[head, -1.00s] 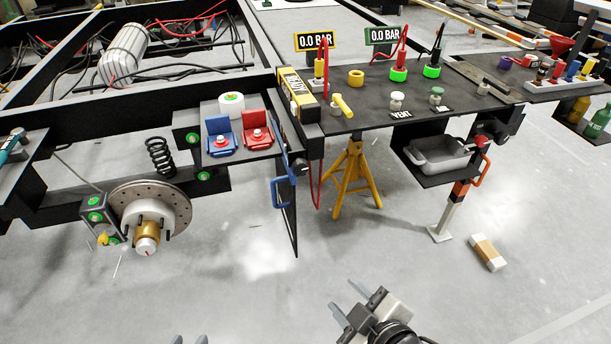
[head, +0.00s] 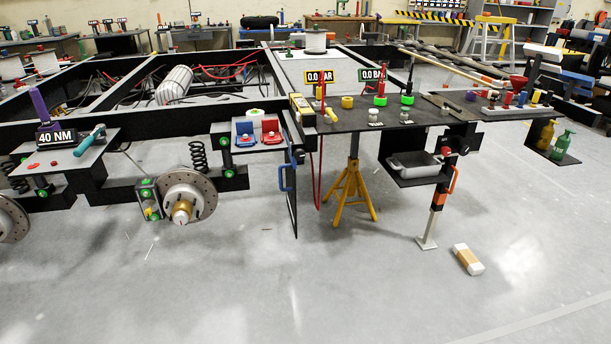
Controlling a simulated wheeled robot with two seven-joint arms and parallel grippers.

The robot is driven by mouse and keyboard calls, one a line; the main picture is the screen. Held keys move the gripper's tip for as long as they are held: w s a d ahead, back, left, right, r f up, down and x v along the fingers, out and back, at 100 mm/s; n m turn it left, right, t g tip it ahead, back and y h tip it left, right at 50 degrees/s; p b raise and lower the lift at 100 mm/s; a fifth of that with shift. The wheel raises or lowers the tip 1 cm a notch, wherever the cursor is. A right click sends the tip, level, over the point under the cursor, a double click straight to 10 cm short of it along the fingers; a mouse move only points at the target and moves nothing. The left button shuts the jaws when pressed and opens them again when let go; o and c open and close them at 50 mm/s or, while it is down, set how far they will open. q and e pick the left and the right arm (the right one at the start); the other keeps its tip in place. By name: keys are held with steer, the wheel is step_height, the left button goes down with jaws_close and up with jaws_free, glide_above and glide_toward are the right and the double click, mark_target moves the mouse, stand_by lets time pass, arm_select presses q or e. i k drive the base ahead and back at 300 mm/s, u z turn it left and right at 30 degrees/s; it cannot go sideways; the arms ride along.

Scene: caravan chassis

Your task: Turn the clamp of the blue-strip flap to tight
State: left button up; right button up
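A thin dark flap (head: 293,212) hangs below the chassis left of the yellow stand. I see it nearly edge-on, with a blue handle (head: 283,178) on its left side. A small grey fitting (head: 299,156) sits near its top; I cannot tell whether this is the clamp or how it is turned. A blue block (head: 245,132) and a red block (head: 270,130), each with a pale knob, stand side by side on a plate left of the flap. Neither of my grippers is in the view.
A yellow stand (head: 353,192) is right of the flap, with a red hose (head: 321,172) between. A brake disc (head: 188,197) projects at left. A grey tray (head: 413,165) and support leg (head: 434,222) are at right. A block (head: 468,259) lies on the otherwise clear front floor.

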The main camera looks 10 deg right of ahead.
mark_target(299, 154)
steer(key=u, duration=0.7)
steer(key=i, duration=1.7)
steer(key=z, duration=1)
steer(key=i, duration=0.4)
steer(key=z, duration=0.3)
